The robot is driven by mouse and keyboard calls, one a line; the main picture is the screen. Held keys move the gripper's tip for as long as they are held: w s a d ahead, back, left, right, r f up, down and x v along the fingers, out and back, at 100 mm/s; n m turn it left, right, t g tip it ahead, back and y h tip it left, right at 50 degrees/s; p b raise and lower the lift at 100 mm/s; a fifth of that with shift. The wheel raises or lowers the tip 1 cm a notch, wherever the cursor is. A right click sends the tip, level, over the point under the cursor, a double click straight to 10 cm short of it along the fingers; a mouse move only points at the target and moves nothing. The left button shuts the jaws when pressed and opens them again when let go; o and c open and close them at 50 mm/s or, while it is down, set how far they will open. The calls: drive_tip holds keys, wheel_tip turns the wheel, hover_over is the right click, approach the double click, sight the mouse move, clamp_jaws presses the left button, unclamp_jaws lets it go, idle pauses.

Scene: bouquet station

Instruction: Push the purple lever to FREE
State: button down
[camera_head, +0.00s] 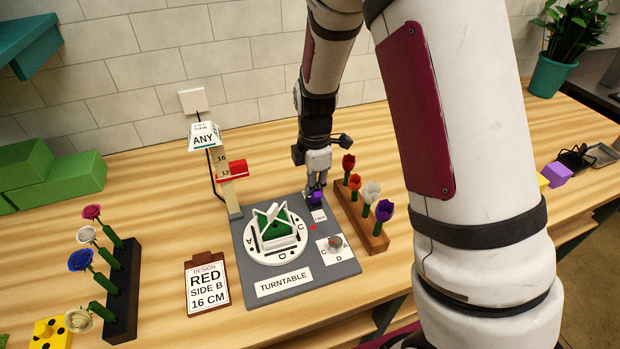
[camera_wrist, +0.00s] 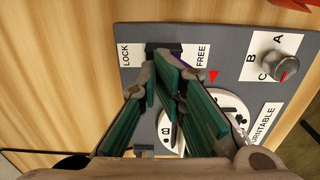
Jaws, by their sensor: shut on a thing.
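The purple lever (camera_head: 316,197) stands at the back right corner of the grey turntable board (camera_head: 246,243). My gripper (camera_head: 317,180) is right at it from above, its jaws shut on the lever. In the wrist view my gripper's fingers (camera_wrist: 172,72) cover most of the lever; only a sliver of purple shows beside the FREE label (camera_wrist: 202,58). The LOCK label (camera_wrist: 127,55) lies on the other side of the dark slot (camera_wrist: 165,47). The lever's exact place along its slot is hidden.
The white turntable (camera_head: 278,258) carries a green block in a white frame. A knob (camera_head: 335,243) sits at the board's right. A wooden rack (camera_head: 367,230) of several flowers stands close right of my gripper. A post with a red slider (camera_head: 231,171) stands left.

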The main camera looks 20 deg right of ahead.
drive_tip(key=shift+s+r, duration=0.1)
drive_tip(key=shift+s, duration=0.2)
idle(0.4)
drive_tip(key=shift+w+r, duration=0.25)
drive_tip(key=shift+r, duration=0.15)
drive_tip(key=shift+w+r+p, duration=0.15)
drive_tip(key=shift+r+p, duration=0.9)
drive_tip(key=shift+r, duration=1.9)
drive_tip(key=shift+r, duration=0.1)
drive_tip(key=s+r+m+t, duration=0.4)
drive_tip(key=s+r+m, duration=0.8)
drive_tip(key=s+r, duration=0.6)
drive_tip(key=s+r+m+t, duration=0.1)
drive_tip(key=s+r+m, duration=0.3)
drive_tip(key=s+m, duration=0.2)
drive_tip(key=shift+s, duration=0.35)
drive_tip(key=shift+r, duration=0.15)
